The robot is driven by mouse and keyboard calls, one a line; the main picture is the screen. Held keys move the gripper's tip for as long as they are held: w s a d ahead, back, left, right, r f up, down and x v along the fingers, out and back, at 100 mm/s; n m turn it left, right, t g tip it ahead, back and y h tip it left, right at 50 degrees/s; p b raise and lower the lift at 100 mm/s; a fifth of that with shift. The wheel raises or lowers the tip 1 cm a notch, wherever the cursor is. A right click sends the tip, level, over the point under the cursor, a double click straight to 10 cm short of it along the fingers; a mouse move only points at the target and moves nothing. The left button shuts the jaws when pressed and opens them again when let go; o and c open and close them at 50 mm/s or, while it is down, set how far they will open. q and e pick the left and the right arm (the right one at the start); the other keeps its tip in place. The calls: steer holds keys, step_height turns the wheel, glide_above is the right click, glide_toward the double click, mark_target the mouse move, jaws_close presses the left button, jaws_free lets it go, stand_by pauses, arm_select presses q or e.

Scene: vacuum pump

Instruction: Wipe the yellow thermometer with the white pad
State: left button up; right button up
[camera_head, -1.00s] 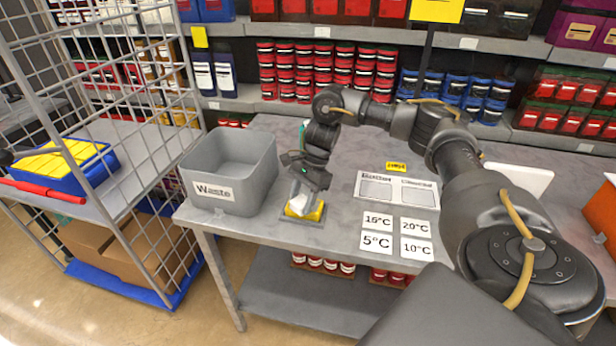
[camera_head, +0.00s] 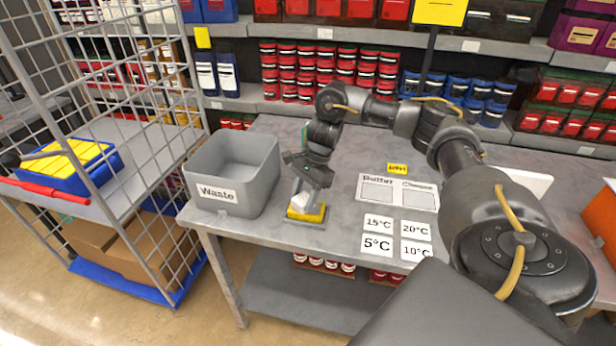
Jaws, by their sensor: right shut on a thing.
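My right gripper (camera_head: 301,196) points down at the front left of the grey table. It is shut on the white pad (camera_head: 299,202), directly over a yellow block (camera_head: 306,215) on a grey base. I cannot tell whether the pad touches the block. A small yellow piece with dark marks (camera_head: 397,169) lies behind the label cards. No clear thermometer shape shows; I cannot tell whether either yellow thing is the thermometer. My left gripper is not in view.
A grey Waste bin (camera_head: 216,192) stands left of my right gripper. Temperature cards (camera_head: 377,243) and a Buffet and Cheese card (camera_head: 399,192) lie to the right. A wire cart (camera_head: 150,150) holds a blue tray (camera_head: 75,170) with yellow contents. Stocked shelves stand behind the table.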

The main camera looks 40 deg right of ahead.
step_height(320, 180, up, 3)
steer(key=shift+d+p, duration=0.15)
steer(key=shift+p, duration=0.85)
steer(key=shift+r+p, duration=1.45)
steer(key=shift+r, duration=0.15)
